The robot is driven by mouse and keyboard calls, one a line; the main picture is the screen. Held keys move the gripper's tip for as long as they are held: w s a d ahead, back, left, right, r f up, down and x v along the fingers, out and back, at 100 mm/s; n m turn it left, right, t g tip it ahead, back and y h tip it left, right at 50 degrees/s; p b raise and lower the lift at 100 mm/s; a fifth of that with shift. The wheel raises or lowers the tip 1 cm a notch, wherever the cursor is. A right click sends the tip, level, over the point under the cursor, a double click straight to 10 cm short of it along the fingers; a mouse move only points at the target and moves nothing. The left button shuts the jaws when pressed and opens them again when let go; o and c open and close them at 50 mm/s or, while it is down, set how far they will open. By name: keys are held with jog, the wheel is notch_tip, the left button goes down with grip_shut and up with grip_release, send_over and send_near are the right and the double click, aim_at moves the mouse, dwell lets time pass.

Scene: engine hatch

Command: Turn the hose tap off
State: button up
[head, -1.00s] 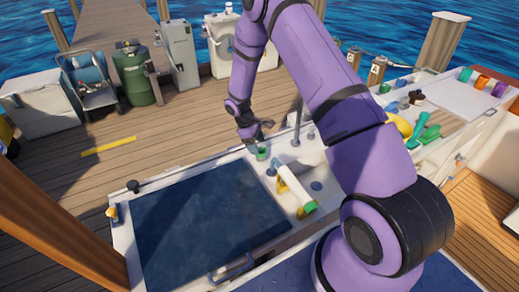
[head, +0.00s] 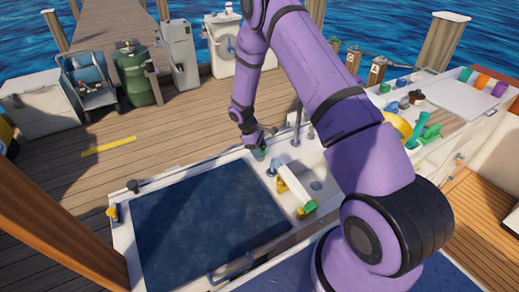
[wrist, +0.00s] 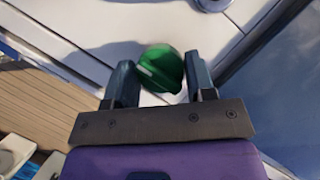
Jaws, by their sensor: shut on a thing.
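A green knob-like piece (wrist: 160,70) sits between the two fingers of my gripper (wrist: 160,82) in the wrist view. My gripper is shut on it, with the piece against the right finger. In the head view, my gripper (head: 257,144) is low at the far edge of the white counter, and the green piece (head: 260,155) shows just under it, partly covered. I cannot tell from its look whether this piece is the hose tap's handle. No hose can be made out clearly at it.
A dark hatch panel (head: 205,220) lies front left of the gripper. A yellow bowl (head: 400,127) and green tool (head: 424,132) lie farther right.

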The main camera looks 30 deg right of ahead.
jog(key=shift+m, duration=0.3)
jog(key=m+g+y, duration=0.1)
jog(key=m, duration=0.3)
jog(key=shift+d, duration=0.1)
jog(key=m+y, duration=0.2)
jog(key=m, duration=0.2)
jog(key=shift+d+m, duration=0.1)
jog(key=shift+m, duration=0.3)
jog(key=m+y, duration=0.2)
jog(key=m, duration=0.2)
jog(key=shift+m, duration=0.3)
jog(key=shift+m+t+y, duration=0.5)
jog(key=shift+m, duration=1.4)
jog(key=o, duration=0.9)
